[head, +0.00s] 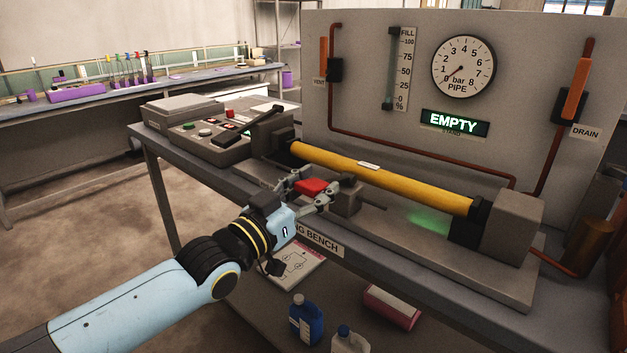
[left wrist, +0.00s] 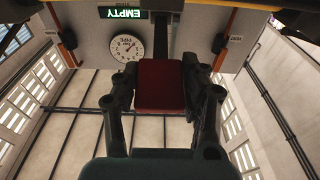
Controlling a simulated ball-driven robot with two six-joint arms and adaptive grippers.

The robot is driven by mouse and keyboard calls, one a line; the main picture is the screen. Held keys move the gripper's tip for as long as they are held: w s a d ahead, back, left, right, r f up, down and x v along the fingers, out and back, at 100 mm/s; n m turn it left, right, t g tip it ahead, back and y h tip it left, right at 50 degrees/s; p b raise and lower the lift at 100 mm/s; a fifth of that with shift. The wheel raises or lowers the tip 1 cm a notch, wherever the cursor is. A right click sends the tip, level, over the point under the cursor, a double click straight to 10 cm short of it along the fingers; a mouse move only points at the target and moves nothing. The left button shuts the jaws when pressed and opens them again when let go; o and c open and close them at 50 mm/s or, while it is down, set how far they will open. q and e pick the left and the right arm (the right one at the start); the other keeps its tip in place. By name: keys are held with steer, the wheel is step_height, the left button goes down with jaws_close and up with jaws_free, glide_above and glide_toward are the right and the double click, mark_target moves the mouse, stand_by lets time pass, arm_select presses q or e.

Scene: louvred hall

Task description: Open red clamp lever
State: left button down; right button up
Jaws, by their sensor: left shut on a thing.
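The red clamp lever (head: 312,187) is at the front of the test bench, below the yellow pipe (head: 380,177). My left gripper (head: 308,188) is shut on the lever's red grip, with one finger on each side. In the left wrist view the red grip (left wrist: 160,86) fills the space between the fingers of my left gripper (left wrist: 161,95). The yellow pipe lies between a dark end block at the left and a grey block (head: 512,225) at the right. The lever's lower joint is partly hidden by the gripper. My right gripper is not in view.
A grey control box (head: 215,135) with buttons and a black handle stands at the left of the bench. The upright panel (head: 400,125) carries a gauge (head: 463,66), a green EMPTY sign (head: 455,123) and orange handles. Bottles (head: 306,320) stand on the lower shelf.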

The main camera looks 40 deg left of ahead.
arm_select(q)
steer(key=shift+w+r+p, duration=0.2)
steer(key=shift+r+p, duration=0.1)
steer(key=shift+r, duration=0.35)
steer(key=shift+w+r+p, duration=0.2)
steer(key=shift+r+p, duration=0.05)
steer(key=shift+r, duration=0.45)
steer(key=c, duration=1)
jaws_free()
steer(key=shift+c, duration=0.2)
steer(key=o, duration=0.3)
steer(key=shift+f, duration=0.2)
steer(key=shift+o, duration=0.2)
steer(key=shift+s+f, duration=0.25)
steer(key=shift+s, duration=0.15)
steer(key=s+f, duration=0.1)
steer(key=s, duration=1)
steer(key=shift+a+f, duration=0.2)
steer(key=shift+a, duration=0.25)
